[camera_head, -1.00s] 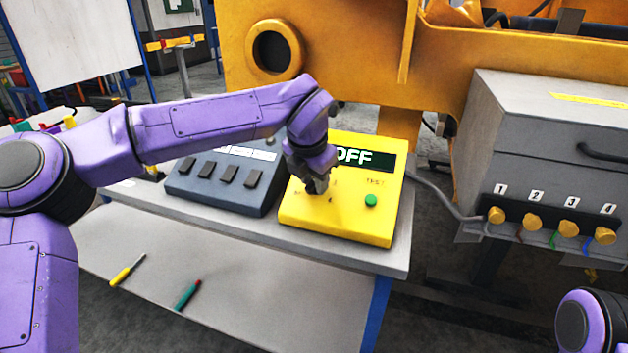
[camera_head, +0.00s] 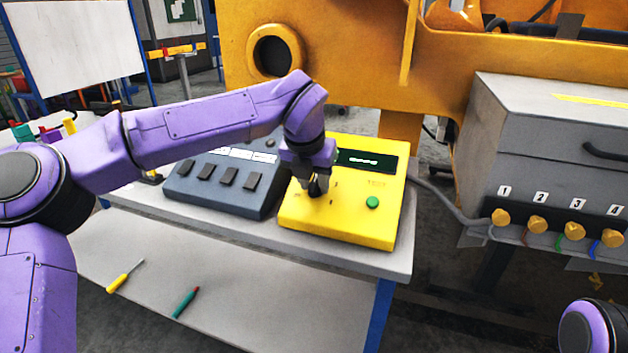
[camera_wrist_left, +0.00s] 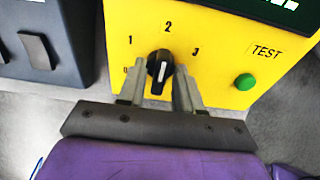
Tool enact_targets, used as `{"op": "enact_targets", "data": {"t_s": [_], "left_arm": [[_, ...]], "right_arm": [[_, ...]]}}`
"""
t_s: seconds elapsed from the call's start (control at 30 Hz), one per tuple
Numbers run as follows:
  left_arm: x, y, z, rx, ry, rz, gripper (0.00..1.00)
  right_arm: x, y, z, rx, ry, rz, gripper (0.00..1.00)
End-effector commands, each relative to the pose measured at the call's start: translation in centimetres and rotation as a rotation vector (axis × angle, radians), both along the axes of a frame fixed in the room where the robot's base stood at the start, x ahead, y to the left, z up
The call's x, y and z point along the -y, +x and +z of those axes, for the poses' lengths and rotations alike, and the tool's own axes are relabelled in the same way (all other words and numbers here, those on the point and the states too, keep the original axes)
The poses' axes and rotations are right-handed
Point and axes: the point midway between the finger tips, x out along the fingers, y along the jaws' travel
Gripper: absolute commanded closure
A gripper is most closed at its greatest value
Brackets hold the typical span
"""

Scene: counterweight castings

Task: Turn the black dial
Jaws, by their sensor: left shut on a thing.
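The black dial (camera_wrist_left: 159,63) is on the front face of a yellow box (camera_head: 345,222). Around it are the marks 1, 2 and 3, and a partly covered mark at lower left. Its white line points roughly upward, near the 2. My left gripper (camera_head: 316,188) reaches down to the dial from above. In the left wrist view its fingers (camera_wrist_left: 160,74) are shut on the dial, one on each side. In the head view the gripper mostly hides the dial. The box's display (camera_head: 365,161) shows small white dashes. My right gripper is not in view.
A green button (camera_head: 372,202) marked TEST is right of the dial. A dark blue-grey box with several switches (camera_head: 228,178) stands close on the left. A grey cabinet with numbered yellow knobs (camera_head: 538,224) is to the right. Two tools lie on the lower shelf (camera_head: 240,300).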

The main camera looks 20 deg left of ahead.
Motion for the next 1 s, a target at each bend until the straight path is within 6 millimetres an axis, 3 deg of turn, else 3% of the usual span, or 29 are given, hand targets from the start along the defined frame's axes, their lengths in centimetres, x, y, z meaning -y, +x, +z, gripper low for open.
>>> {"op": "enact_targets", "data": {"t_s": [0.17,0.2,0.57,1.0], "left_arm": [[0.0,0.0,0.0,-0.001,0.000,0.000,0.96],[0.0,0.0,0.0,-0.001,0.000,-0.001,0.60],[0.0,-0.2,0.7,0.001,0.001,-0.001,0.60],[-0.1,-3.6,9.0,0.001,0.001,-0.001,0.60]], "right_arm": [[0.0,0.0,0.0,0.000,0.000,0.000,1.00],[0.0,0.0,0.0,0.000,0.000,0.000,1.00],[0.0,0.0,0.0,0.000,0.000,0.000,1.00],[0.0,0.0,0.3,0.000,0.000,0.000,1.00]]}}
